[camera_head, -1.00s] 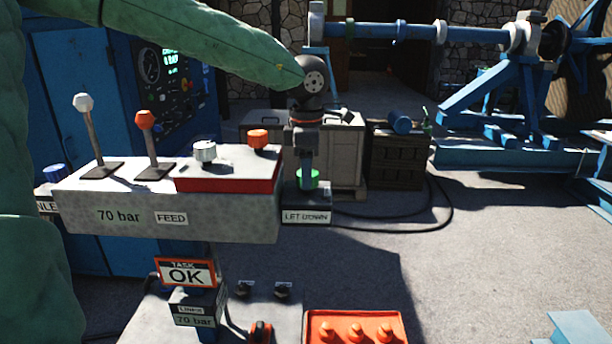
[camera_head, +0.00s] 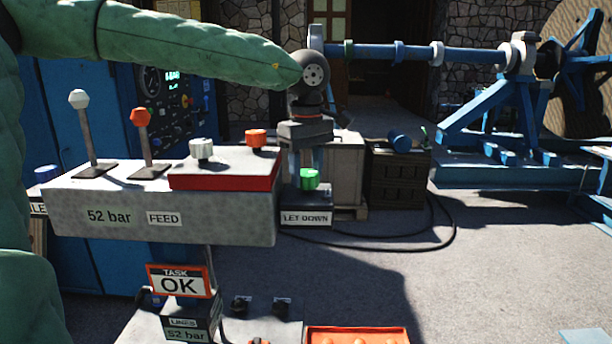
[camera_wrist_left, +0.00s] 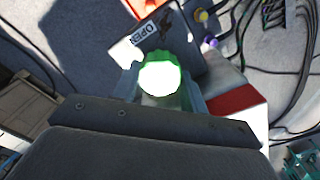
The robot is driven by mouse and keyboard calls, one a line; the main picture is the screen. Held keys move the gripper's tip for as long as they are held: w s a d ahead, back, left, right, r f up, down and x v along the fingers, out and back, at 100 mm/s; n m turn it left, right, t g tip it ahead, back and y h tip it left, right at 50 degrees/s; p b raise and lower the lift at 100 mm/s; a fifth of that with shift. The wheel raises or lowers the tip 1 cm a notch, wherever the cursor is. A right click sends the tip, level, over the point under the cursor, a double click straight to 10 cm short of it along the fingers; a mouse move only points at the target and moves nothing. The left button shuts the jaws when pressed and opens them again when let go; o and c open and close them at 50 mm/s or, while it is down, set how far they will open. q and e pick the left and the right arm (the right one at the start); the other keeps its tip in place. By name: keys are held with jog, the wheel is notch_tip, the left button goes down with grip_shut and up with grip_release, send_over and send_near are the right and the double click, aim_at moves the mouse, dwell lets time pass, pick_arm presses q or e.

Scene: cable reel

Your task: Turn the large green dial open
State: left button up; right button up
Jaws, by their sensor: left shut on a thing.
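The green dial (camera_head: 310,179) sits on a small dark block with a LET DOWN label (camera_head: 306,218), at the right end of the console. My left gripper (camera_head: 305,170) comes down from above and is shut on the dial. In the left wrist view the dial (camera_wrist_left: 160,78) is bright, almost white on top, between the two fingers (camera_wrist_left: 164,88). My right gripper is not in view.
Crates (camera_head: 397,178) and a blue reel stand (camera_head: 510,115) are behind. Floor at right is clear.

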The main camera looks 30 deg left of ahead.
aim_at(307, 172)
pick_arm(q)
jog(key=shift+f+m, duration=0.2)
jog(key=shift+m, duration=0.6)
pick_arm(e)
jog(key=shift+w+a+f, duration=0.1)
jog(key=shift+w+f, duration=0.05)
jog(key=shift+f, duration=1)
pick_arm(q)
jog(key=shift+s, duration=0.1)
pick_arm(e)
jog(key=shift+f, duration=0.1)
pick_arm(q)
jog(key=o, duration=1)
jog(key=shift+r, duration=0.1)
jog(key=shift+r, duration=0.5)
notch_tip(307, 172, up, 5)
jog(key=shift+r+b, duration=0.1)
jog(key=shift+b, duration=0.45)
jog(key=shift+r, duration=0.75)
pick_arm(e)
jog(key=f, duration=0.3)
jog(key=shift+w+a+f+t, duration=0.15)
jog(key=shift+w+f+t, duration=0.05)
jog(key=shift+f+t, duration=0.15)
